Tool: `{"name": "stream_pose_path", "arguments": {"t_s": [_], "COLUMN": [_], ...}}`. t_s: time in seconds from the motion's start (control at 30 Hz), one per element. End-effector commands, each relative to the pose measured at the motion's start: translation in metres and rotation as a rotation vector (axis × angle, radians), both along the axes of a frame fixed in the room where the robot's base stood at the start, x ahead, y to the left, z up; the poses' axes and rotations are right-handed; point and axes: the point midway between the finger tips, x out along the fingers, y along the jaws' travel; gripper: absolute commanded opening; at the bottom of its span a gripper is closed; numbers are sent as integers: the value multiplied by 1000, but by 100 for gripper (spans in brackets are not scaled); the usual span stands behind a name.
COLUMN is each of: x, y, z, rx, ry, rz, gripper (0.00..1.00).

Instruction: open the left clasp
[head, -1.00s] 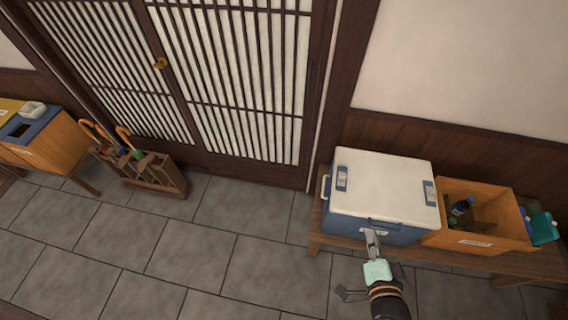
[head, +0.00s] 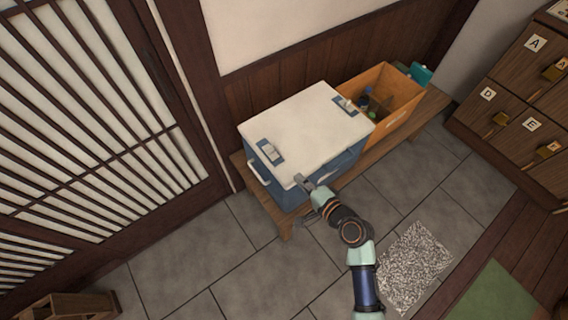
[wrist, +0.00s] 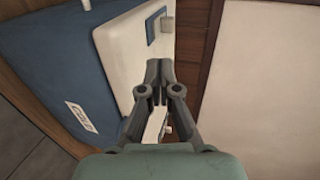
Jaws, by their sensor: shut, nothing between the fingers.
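The cooler has a white lid (head: 312,125) and a blue body (head: 345,165), and stands shut on a bench. The left clasp (head: 270,151), a pale latch on a blue plate, sits at the lid's left edge in the head view. The right clasp (head: 345,105) is at the opposite edge. My gripper (head: 301,181) is at the lid's front left corner, a little in front of the left clasp and apart from it. In the wrist view my gripper (wrist: 158,66) is shut and empty, over the white lid (wrist: 113,45). One clasp (wrist: 157,25) shows beyond the fingertips; I cannot tell which.
An orange crate (head: 400,92) with bottles stands right of the cooler on the wooden bench (head: 418,118). A white side handle (head: 258,173) sticks out at the cooler's left. Lockers (head: 520,110) are at right.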

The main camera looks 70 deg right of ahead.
Motion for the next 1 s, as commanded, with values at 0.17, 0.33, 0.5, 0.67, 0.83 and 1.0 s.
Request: {"name": "stream_pose_path", "arguments": {"t_s": [0.17, 0.33, 0.5, 0.67, 0.83, 1.0], "x": [25, 56, 83, 101, 107, 107], "y": [-16, -37, -56, -68, -72, -72], "z": [-12, -23, -30, -30, -28, -28], "rx": [-4, -4, -4, -2, -1, -1], "ry": [1, 0, 0, 0, 1, 1], "rz": [4, 4, 3, 3, 2, 2], "gripper": [0, 0, 0, 0, 0, 0]}}
